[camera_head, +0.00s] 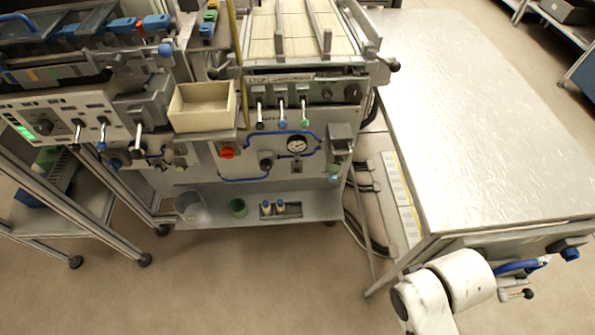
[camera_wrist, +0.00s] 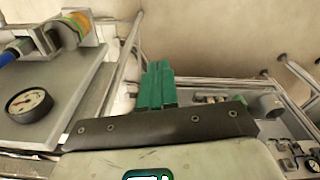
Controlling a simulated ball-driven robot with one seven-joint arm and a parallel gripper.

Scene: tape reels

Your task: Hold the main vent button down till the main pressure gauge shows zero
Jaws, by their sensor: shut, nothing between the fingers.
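In the head view a round white-faced pressure gauge (camera_head: 297,145) sits on the grey machine's lower front panel, beside blue tubing. A small dark fitting (camera_head: 297,168) sits just below it; I cannot tell if it is the vent button. The needle is too small to read. In the wrist view my gripper (camera_wrist: 156,85) shows as two green fingers, shut together and empty. A larger round gauge (camera_wrist: 30,103) is to their left, apart from them, its reading unclear. I cannot tell which gauge is the main one. I cannot make out my gripper in the head view.
A red knob (camera_head: 227,152) and a cream bin (camera_head: 203,107) are left of the gauge. Several levers (camera_head: 282,112) stand above it. Small bottles stand on the shelf (camera_head: 325,205) below. A metal-topped table (camera_head: 480,110) is at right. The floor in front is clear.

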